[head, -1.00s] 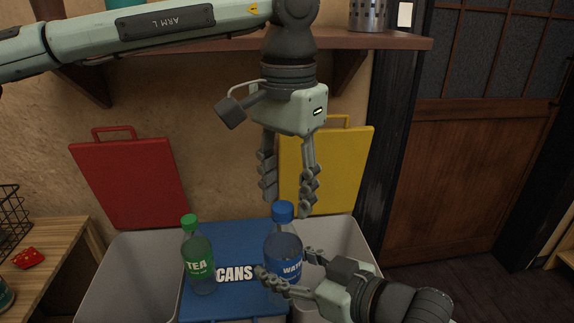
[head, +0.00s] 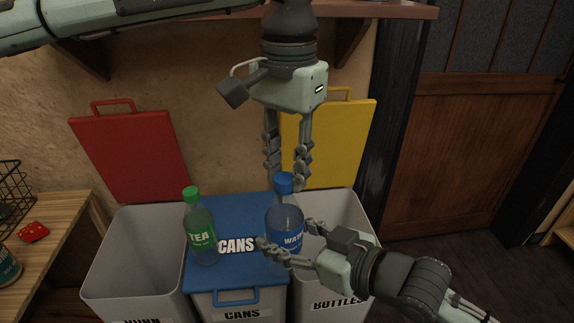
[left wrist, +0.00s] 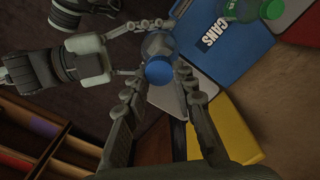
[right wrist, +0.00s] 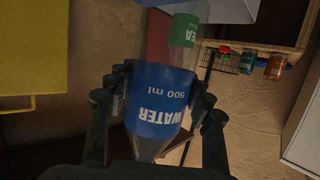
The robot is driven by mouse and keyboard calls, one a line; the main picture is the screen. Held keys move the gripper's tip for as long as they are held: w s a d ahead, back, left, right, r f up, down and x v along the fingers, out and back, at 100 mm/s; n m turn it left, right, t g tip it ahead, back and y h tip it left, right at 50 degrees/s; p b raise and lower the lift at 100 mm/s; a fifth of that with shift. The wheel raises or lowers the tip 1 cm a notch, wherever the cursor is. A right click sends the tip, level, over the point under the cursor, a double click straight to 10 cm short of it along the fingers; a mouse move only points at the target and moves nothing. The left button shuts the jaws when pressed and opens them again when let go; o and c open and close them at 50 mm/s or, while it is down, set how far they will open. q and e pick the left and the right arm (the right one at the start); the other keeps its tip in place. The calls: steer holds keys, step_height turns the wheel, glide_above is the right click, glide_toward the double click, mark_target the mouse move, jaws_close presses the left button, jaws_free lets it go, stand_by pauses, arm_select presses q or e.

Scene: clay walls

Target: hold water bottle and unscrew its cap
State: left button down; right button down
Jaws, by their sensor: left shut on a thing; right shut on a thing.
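The water bottle (head: 287,219) is clear with a blue label and a blue cap (head: 284,183), upright at the right edge of the blue cans lid. My right gripper (head: 287,247) is shut on the bottle's body from the right; in the right wrist view its fingers press both sides of the label (right wrist: 160,100). My left gripper (head: 287,180) points down from above, shut on the cap. In the left wrist view the cap (left wrist: 159,71) shows between the left fingertips. The bottle's underside is hidden.
A tea bottle (head: 200,229) with a green cap stands on the blue lid (head: 234,215), left of the water bottle. Open grey bins flank it, left (head: 122,255) and right (head: 337,205). Red (head: 130,155) and yellow (head: 335,130) lids lean on the wall. A shelf (head: 360,10) hangs above.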

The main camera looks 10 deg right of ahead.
arm_select(q)
steer(key=n, duration=0.6)
steer(key=shift+d+n, duration=0.1)
steer(key=shift+n, duration=0.2)
steer(key=n, duration=1.4)
steer(key=shift+a+r, duration=0.1)
steer(key=shift+a, duration=0.25)
steer(key=n, duration=0.7)
steer(key=shift+a+n, duration=0.15)
steer(key=shift+n, duration=0.15)
steer(key=n, duration=0.7)
steer(key=shift+s+a, duration=0.1)
steer(key=shift+s, duration=0.05)
steer(key=n, duration=0.7)
steer(key=shift+s+n, duration=0.1)
steer(key=shift+n, duration=0.2)
steer(key=n, duration=0.4)
steer(key=shift+s+n, duration=0.1)
steer(key=shift+n, duration=0.2)
steer(key=n, duration=0.6)
steer(key=shift+s+d, duration=0.1)
steer(key=shift+d, duration=0.2)
